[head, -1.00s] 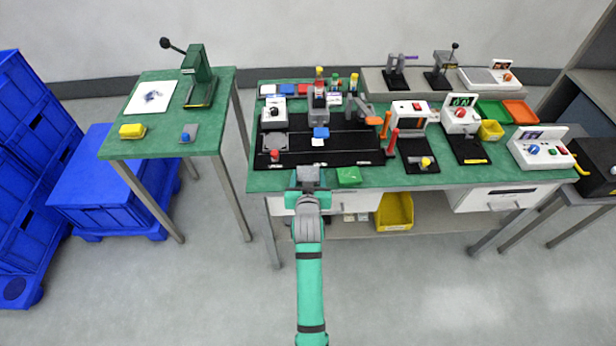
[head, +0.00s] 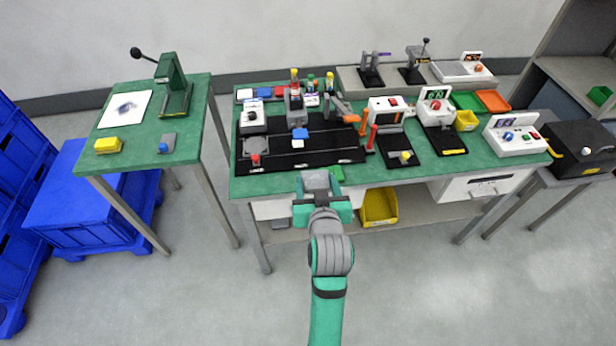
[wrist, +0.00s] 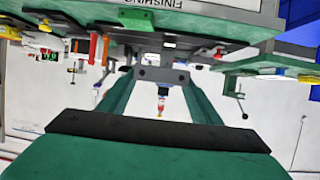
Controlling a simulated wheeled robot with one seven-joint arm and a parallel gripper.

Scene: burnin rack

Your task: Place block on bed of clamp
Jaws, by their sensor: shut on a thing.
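My gripper (head: 323,190) is in front of the main bench's front edge, near the middle of the head view. Its teal fingers are shut on a grey block (head: 315,180), which also shows between the fingers in the wrist view (wrist: 160,75) with dark holes in its face. A grey device with an orange handle (head: 343,108) on the bench looks like the clamp. It stands at the back of the black mat, and its bed is hard to make out. The block is apart from it.
A blue-topped piece (head: 300,133) and a red-knobbed fixture (head: 255,159) are on the black mat (head: 290,162). A green piece (head: 336,173) lies at the bench's front edge. A yellow bin (head: 379,206) sits below. A side table (head: 135,135) stands left, with floor between.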

